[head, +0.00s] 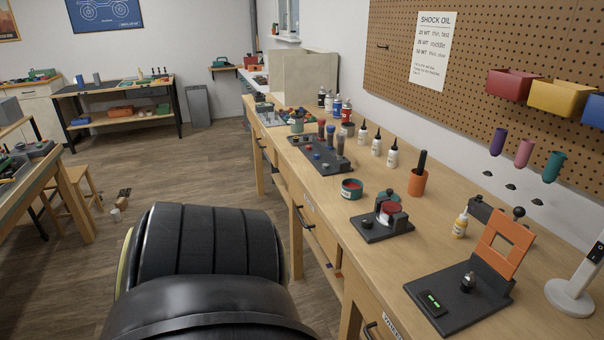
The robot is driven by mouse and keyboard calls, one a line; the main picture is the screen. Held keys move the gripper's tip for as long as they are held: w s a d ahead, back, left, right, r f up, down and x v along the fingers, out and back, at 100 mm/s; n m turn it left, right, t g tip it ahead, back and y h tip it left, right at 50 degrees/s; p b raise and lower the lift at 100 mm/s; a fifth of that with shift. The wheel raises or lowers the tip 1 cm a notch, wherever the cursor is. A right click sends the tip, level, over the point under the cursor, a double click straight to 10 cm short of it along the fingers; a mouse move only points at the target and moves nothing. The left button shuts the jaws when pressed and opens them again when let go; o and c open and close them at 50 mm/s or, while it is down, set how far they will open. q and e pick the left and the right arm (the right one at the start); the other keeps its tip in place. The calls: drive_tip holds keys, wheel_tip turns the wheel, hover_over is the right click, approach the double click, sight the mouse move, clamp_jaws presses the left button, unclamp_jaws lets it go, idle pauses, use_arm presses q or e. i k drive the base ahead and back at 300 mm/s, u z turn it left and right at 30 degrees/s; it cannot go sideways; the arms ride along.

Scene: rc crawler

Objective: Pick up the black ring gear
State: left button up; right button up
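I cannot pick out a black ring gear for certain in the head view. A dark fixture (369,230) on the long wooden workbench (465,217) holds a round red piece (389,208) with dark parts around it. A dark tray (305,150) further along the bench carries several small knobs and parts, too small to tell apart. Neither of my grippers is recognisable in view.
A black base with an orange frame (497,243), an orange cup (417,182), a green-rimmed tub (351,188) and several bottles (376,146) stand on the bench. A white stand (572,297) is at right. Wooden floor (190,165) is open at left.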

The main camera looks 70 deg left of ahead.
sight(390, 206)
drive_tip(key=u, duration=0.5)
drive_tip(key=k, duration=0.65)
drive_tip(key=u, duration=0.75)
drive_tip(key=i, duration=0.65)
drive_tip(key=u, duration=0.25)
drive_tip(key=k, duration=0.15)
drive_tip(key=u, duration=0.05)
